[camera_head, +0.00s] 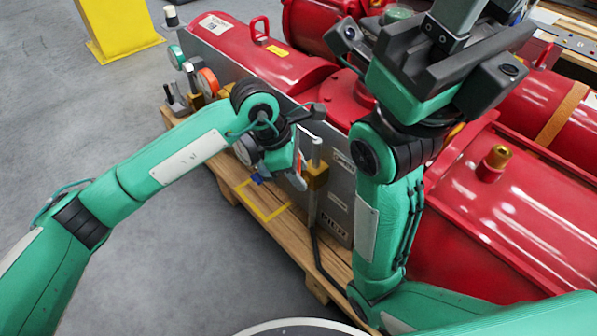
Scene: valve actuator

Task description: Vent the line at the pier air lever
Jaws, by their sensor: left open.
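A grey plate with lettering that seems to read PIER (335,228) stands along the front of the red actuator (262,65). Beside it is a brass valve body (317,176) with an upright grey stem. The lever on it is hard to tell apart from my gripper. My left gripper (280,180) is open and points down, just left of the brass body; a blue-grey piece shows by its tips. Whether it touches anything cannot be told. My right gripper (445,70) is raised high over the red actuators, close to the camera; its jaws are unclear.
A wooden pallet (228,165) carries the actuators, with a yellow outlined square (262,203) on its front edge. An orange-rimmed gauge (208,82) and another brass fitting (195,98) stand at the far end. A yellow stand (118,28) is at the back left. Grey floor is free at left.

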